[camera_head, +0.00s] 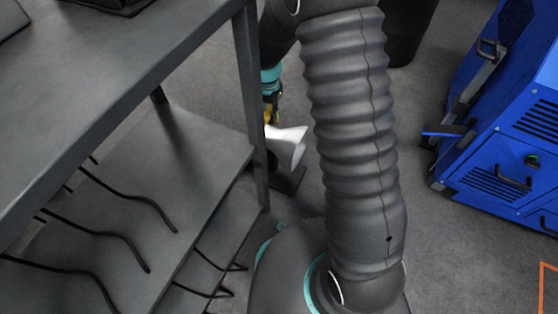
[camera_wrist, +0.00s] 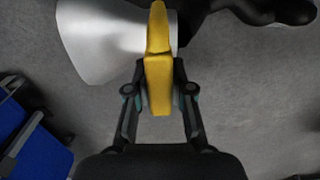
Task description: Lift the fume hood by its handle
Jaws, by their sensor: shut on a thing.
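The fume hood (camera_wrist: 100,42) is a pale grey-white flared cone, on its side in the wrist view with its wide mouth to the left. Its yellow handle (camera_wrist: 158,32) stands between the fingers of my gripper (camera_wrist: 159,78), which is shut on it. In the head view the hood (camera_head: 287,146) shows as a white cone beside a table leg, with its mouth to the lower right. A bit of yellow (camera_head: 272,108) shows above it. My arm and the table leg hide part of the hood and most of my gripper there.
A dark table (camera_head: 110,75) with lower shelves (camera_head: 190,150) and black cables stands close on the left. A blue cabinet (camera_head: 505,115) with handles stands at the right. A black arm or hose (camera_wrist: 262,10) runs behind the hood. Grey floor is clear between my arm and the cabinet.

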